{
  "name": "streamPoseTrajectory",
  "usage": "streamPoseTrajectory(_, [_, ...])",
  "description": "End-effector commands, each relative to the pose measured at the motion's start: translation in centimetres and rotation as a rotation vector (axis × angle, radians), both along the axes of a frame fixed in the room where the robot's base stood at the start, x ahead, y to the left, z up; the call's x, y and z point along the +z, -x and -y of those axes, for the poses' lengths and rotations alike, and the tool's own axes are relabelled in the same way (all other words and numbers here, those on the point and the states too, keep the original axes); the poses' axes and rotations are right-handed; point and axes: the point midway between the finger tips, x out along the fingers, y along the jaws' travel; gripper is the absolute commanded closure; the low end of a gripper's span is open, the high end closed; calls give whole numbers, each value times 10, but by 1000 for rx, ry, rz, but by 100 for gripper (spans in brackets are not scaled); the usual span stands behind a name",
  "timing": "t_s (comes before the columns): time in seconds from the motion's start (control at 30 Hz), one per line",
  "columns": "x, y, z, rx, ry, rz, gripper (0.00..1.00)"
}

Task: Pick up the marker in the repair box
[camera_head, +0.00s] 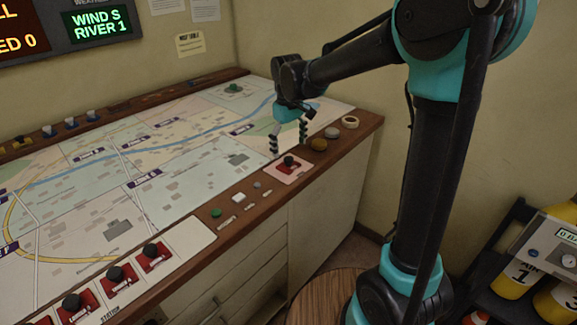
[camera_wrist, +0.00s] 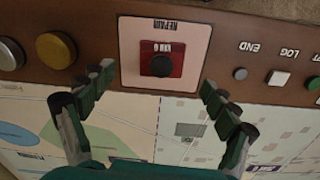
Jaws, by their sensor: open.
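The repair box is a pale pink panel marked REPAIR (camera_wrist: 130,75) on the console's wooden edge; it also shows in the head view (camera_head: 281,173). In it sits the marker, a red square piece with a black round knob (camera_wrist: 161,66), labelled upside down in the wrist view; the knob also shows in the head view (camera_head: 289,160). My gripper (camera_wrist: 154,82) is open, its two fingers apart on either side of the repair box in the wrist view. In the head view my gripper (camera_head: 288,150) hangs over the map edge, just behind the marker. Nothing is between the fingers.
Round brass (camera_wrist: 54,50) and silver discs lie beside the box, with a tape-like ring (camera_head: 349,122) further along. Small buttons (camera_wrist: 279,78) sit on the other side. Several similar red markers (camera_head: 153,254) stand at the map's near edge. The map (camera_head: 150,160) is mostly flat and clear.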

Motion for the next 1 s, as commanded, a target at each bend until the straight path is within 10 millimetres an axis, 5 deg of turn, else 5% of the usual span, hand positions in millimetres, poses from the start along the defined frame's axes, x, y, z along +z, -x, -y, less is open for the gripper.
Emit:
streamPoseTrajectory(0.5, [-53, 0, -2, 0, 0, 0, 12])
streamPoseTrajectory(0.77, [-57, 0, -2, 0, 0, 0, 12])
streamPoseTrajectory(1.0, [-56, 0, -2, 0, 0, 0, 38])
